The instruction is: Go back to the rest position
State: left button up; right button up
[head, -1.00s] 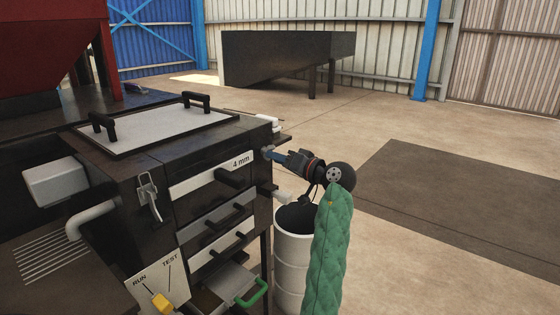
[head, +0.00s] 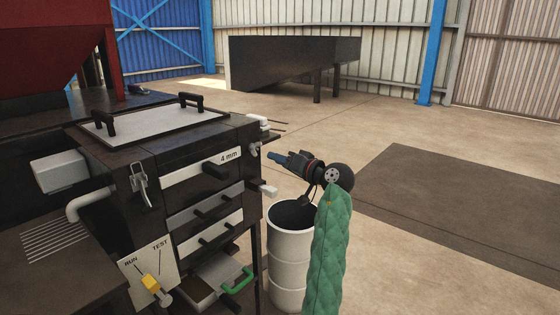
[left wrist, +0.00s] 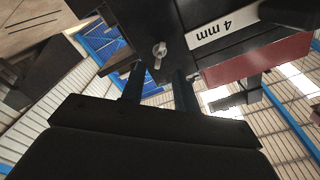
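My right gripper is not in view.
A white drum (head: 291,250) stands below my left gripper. The machine has a "4 mm" drawer (head: 205,170), a green-handled tray (head: 237,280) and a yellow RUN/TEST lever (head: 150,283). A dark bin (head: 290,65) stands behind. Floor to the right is clear.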

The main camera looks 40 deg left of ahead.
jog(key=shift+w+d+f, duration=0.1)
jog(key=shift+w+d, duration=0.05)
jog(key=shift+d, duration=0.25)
